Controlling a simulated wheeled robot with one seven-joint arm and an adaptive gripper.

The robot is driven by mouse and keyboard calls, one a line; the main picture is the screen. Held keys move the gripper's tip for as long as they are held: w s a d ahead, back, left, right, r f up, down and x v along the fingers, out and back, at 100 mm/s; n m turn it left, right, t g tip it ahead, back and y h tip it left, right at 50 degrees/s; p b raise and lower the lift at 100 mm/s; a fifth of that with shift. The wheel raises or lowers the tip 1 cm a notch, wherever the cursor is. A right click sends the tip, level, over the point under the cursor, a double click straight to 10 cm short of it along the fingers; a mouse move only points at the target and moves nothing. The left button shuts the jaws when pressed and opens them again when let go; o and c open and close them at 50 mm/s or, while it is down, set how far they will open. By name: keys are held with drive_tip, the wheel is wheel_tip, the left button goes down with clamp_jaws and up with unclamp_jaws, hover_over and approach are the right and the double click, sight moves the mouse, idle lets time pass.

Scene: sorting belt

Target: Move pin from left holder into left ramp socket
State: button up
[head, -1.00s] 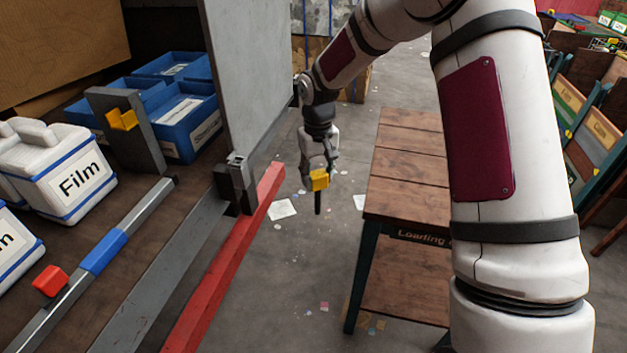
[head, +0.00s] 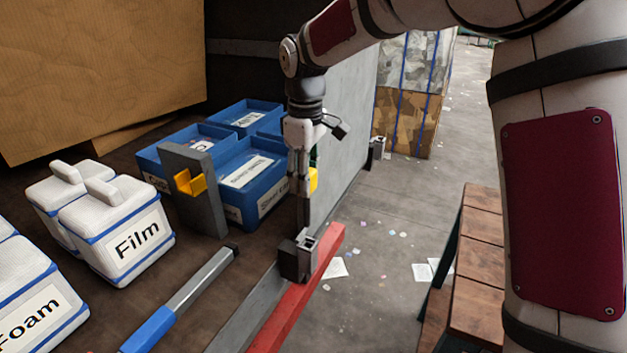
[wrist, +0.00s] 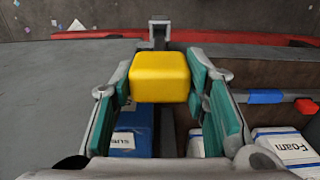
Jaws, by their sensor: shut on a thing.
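The pin's yellow block head (wrist: 160,77) sits between the green pads of my gripper (wrist: 160,88) in the wrist view. In the head view only a yellow sliver (head: 314,180) shows beside my gripper (head: 304,185), which is shut on it. My gripper hangs upright above the near grey ramp socket (head: 299,257), at the end of the red rail. The socket also shows just beyond the block in the wrist view (wrist: 158,34). The pin's lower end is hard to make out; I cannot tell whether it touches the socket. The left holder, a grey upright (head: 203,203) with a yellow cradle (head: 190,184), holds no pin.
A tall grey panel (head: 352,130) stands right behind my gripper. Blue bins (head: 240,205) and white Film (head: 125,235) and Foam (head: 40,310) containers are at left. Another grey socket (head: 377,148) is farther back. A wooden table (head: 480,270) stands at right over open floor.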

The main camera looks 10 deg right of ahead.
hover_over(308, 226)
drive_tip(key=shift+w+f, duration=0.2)
drive_tip(key=shift+f, duration=1.25)
drive_tip(key=shift+w+f, duration=0.2)
drive_tip(key=shift+f, duration=1.4)
drive_tip(key=shift+f+b, duration=0.9)
drive_tip(key=shift+f, duration=3.15)
drive_tip(key=o, duration=1.5)
wheel_tip(308, 226, up, 12)
drive_tip(key=shift+f, duration=0.15)
drive_tip(key=shift+r, duration=0.2)
